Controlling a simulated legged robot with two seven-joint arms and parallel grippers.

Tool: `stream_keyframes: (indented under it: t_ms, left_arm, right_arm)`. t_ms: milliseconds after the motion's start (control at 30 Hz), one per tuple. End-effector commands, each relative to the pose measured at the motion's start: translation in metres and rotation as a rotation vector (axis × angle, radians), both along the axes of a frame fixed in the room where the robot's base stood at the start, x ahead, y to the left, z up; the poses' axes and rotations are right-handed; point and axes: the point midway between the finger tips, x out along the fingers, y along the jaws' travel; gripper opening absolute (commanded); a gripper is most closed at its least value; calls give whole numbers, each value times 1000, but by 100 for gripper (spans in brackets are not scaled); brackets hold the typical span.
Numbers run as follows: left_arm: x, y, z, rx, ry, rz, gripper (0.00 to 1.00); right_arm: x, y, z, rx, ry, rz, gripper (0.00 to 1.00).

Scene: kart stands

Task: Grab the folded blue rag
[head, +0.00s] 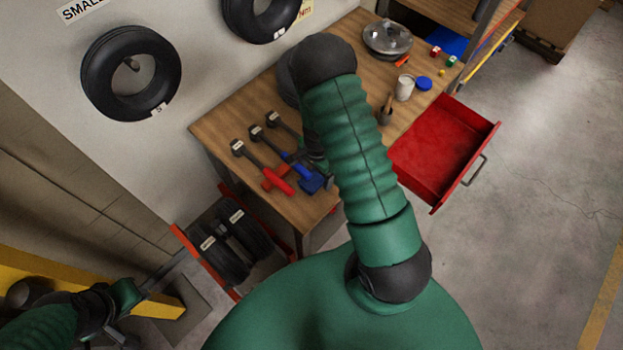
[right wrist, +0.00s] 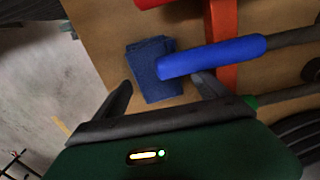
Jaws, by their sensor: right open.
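The folded blue rag (right wrist: 146,84) lies flat on the wooden table in the right wrist view. It also shows near the table's front edge in the head view (head: 313,183). My right gripper (right wrist: 163,88) is open and empty, its two fingers on either side of the rag's near part in the picture. In the head view it is mostly hidden behind my right arm. A blue hammer handle (right wrist: 212,56) reaches over or beside the rag's right side. My left gripper (head: 125,296) is at the lower left, far from the rag; its fingers are unclear.
The wooden table (head: 222,122) has a red drawer (head: 437,153) pulled out at right. A tire rack (head: 187,240) stands below its left front. A white cup (head: 404,88) stands farther back.

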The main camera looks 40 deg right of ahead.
Motion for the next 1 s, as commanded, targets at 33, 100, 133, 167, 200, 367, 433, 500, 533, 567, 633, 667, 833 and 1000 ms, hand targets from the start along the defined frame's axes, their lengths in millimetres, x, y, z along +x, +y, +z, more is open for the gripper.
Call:
stream_keyframes:
  t_ms: [33,100,133,167,200,367,433,500,533,567,633,667,833,1000]
  left_arm:
    - [0,0,0,0,0,0,36]
    - [0,0,0,0,0,0,36]
    - [0,0,-1,0,0,0,36]
    - [0,0,-1,0,0,0,36]
    - [0,0,-1,0,0,0,36]
    - [0,0,-1,0,0,0,36]
    - [0,0,-1,0,0,0,36]
    - [0,0,-1,0,0,-1,36]
    - [0,0,-1,0,0,-1,36]
    - [0,0,-1,0,0,0,36]
    - [0,0,-1,0,0,0,36]
    - [0,0,-1,0,0,0,36]
    - [0,0,-1,0,0,0,36]
    - [0,0,-10,0,0,0,36]
  right_arm:
    - [0,-1,0,0,-1,-1,84]
    - [0,-1,0,0,-1,0,84]
    - [0,-1,0,0,-1,0,84]
    - [0,-1,0,0,-1,0,81]
    - [0,-1,0,0,0,0,76]
    - [1,-1,0,0,0,0,55]
    - [1,-1,0,0,0,0,46]
    - [1,-1,0,-1,0,0,36]
    - [1,-1,0,-1,0,0,33]
    - [1,-1,0,-1,0,0,29]
    - [1,0,0,-1,0,0,20]
    - [1,0,0,-1,0,0,18]
    - [1,-1,0,0,0,0,18]
    - [1,-2,-2,-1,-1,1,18]
